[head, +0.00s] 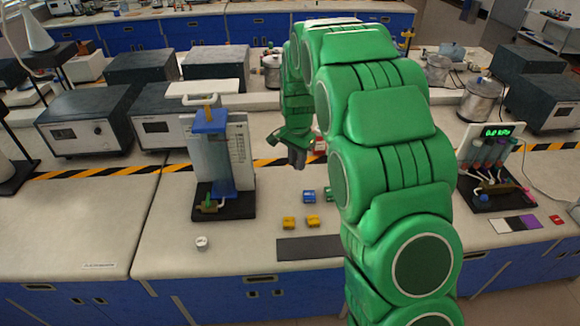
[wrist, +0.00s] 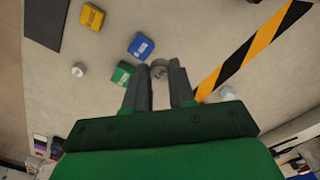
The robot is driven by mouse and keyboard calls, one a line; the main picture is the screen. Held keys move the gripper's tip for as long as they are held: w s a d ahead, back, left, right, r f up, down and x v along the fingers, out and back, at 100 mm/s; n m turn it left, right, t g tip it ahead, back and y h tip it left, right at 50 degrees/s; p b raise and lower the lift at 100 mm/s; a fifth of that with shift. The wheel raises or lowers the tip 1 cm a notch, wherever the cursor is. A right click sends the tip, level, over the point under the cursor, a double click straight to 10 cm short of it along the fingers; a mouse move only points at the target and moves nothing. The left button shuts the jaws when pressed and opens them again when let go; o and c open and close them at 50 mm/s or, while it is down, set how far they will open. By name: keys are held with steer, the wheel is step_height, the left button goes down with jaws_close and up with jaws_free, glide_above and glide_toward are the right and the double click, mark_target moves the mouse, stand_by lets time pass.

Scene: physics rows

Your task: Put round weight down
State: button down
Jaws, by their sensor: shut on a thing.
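My gripper (head: 297,160) hangs over the bench just in front of the striped tape, left of my green arm in the head view. In the wrist view my gripper (wrist: 160,75) is shut on a small grey round weight (wrist: 159,67), which shows between the fingertips. In the head view the held weight cannot be made out. A blue block (wrist: 140,45) and a green block (wrist: 122,73) lie close to the fingers in the wrist view. Another small grey round piece (wrist: 78,70) lies apart on the bench. Whether the held weight touches the bench is unclear.
Yellow blocks (head: 289,222) and a dark mat (head: 308,248) lie nearer the front edge. A small white round piece (head: 201,243) lies left of them. A tall stand (head: 224,160) rises at left. A tube rack (head: 490,160) stands at right. The front left bench is clear.

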mark_target(290, 170)
steer(key=w+f, duration=0.2)
steer(key=w, duration=0.1)
steer(key=w+f, duration=0.3)
steer(key=w, duration=0.1)
steer(key=w+a+f, duration=0.1)
steer(key=w+f, duration=0.1)
steer(key=w, duration=0.1)
steer(key=shift+w+f, duration=0.15)
steer(key=shift+w, duration=0.25)
steer(key=shift+w+f, duration=0.85)
steer(key=shift+f, duration=1.7)
steer(key=c, duration=1)
jaws_free()
steer(key=shift+f, duration=0.1)
steer(key=shift+o, duration=0.2)
